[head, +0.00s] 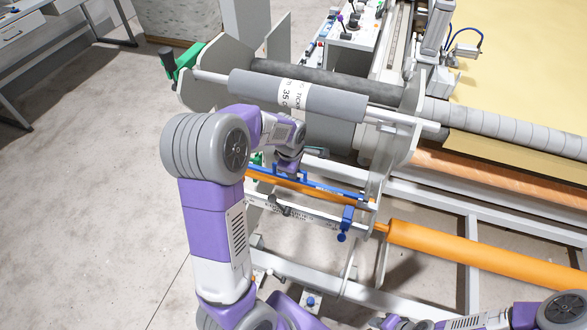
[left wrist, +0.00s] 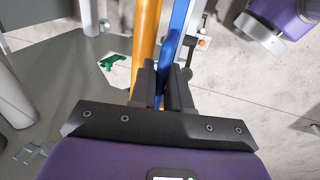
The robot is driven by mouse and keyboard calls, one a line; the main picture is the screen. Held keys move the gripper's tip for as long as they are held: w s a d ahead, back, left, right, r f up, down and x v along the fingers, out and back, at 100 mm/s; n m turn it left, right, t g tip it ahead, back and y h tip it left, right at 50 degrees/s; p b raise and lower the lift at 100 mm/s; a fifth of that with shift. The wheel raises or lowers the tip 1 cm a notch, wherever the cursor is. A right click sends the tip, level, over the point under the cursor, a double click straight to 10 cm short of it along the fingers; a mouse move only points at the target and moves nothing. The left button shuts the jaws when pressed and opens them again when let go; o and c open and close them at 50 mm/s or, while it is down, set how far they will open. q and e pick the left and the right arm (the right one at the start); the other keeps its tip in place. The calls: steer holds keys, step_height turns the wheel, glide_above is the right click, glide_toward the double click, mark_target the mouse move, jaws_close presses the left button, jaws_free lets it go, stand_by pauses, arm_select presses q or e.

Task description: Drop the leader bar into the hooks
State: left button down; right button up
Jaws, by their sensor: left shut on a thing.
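The blue leader bar (head: 340,191) lies lengthwise beside an orange roller (head: 300,187) between the end plates of the gantry. My left gripper (head: 291,171) is at the bar, its fingertips largely hidden by the wrist. In the left wrist view my left gripper (left wrist: 165,82) is shut on a blue handle (left wrist: 168,55) of the bar, with the orange roller (left wrist: 145,45) close on the left. A blue bracket (head: 346,220) hangs near the bar's right end; I cannot tell whether it is a hook or whether the bar touches it. My right gripper is out of view.
A grey labelled roll (head: 340,101) lies above the bar, between a pale left end plate (head: 196,88) and right end plate (head: 405,130). A large orange roller (head: 480,256) is at lower right. A white lettered rail (head: 315,214) runs below the bar. Open floor (head: 80,200) is at left.

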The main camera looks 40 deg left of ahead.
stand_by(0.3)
arm_select(q)
steer(key=c, duration=1)
jaws_free()
steer(key=shift+f, duration=0.1)
steer(key=p+v, duration=0.1)
steer(key=v, duration=0.6)
steer(key=shift+r+p, duration=0.35)
steer(key=shift+s+f, duration=0.1)
